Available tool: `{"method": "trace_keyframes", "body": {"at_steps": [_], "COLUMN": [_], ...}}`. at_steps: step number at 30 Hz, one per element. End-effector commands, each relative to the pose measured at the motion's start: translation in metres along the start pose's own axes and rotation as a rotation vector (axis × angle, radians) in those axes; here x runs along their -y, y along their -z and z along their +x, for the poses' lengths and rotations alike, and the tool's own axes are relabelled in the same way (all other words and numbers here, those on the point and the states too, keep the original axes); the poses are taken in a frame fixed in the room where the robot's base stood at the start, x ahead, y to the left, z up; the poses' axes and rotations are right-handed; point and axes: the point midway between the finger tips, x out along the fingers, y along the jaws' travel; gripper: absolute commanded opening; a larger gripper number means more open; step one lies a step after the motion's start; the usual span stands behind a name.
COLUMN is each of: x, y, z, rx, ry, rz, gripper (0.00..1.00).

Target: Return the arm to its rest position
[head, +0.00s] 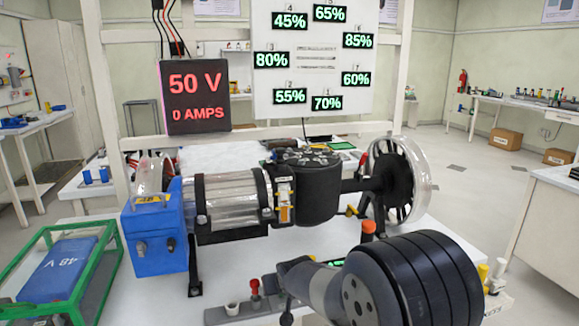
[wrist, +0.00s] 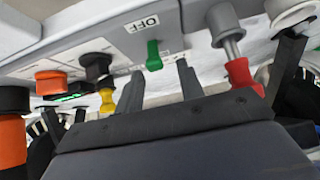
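My arm (head: 400,285) reaches in from the lower right of the head view, low over the front of the bench. My gripper (wrist: 160,68) shows in the wrist view with its two grey fingers apart and nothing held between them. A green lever (wrist: 154,55) beside an OFF label (wrist: 142,22) appears in the gap, by the fingertips. I cannot tell whether a finger touches it. In the head view the fingers are not clear; the arm hides part of the bench front.
A red knob (wrist: 240,75) is right of the fingers, a yellow knob (wrist: 107,100) left. The motor rig (head: 300,185) with its clear wheel (head: 418,180) stands behind the arm. A green-framed box (head: 20,275) is at left. The meter (head: 195,97) reads 50 V, 0 AMPS.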

Motion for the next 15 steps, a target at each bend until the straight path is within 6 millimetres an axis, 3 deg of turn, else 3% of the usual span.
{"method": "trace_keyframes", "body": {"at_steps": [15], "x": [-0.0001], "y": [0.0092], "z": [0.0015], "rx": [0.142], "ry": [0.0], "rz": [0.001], "gripper": [0.36]}}
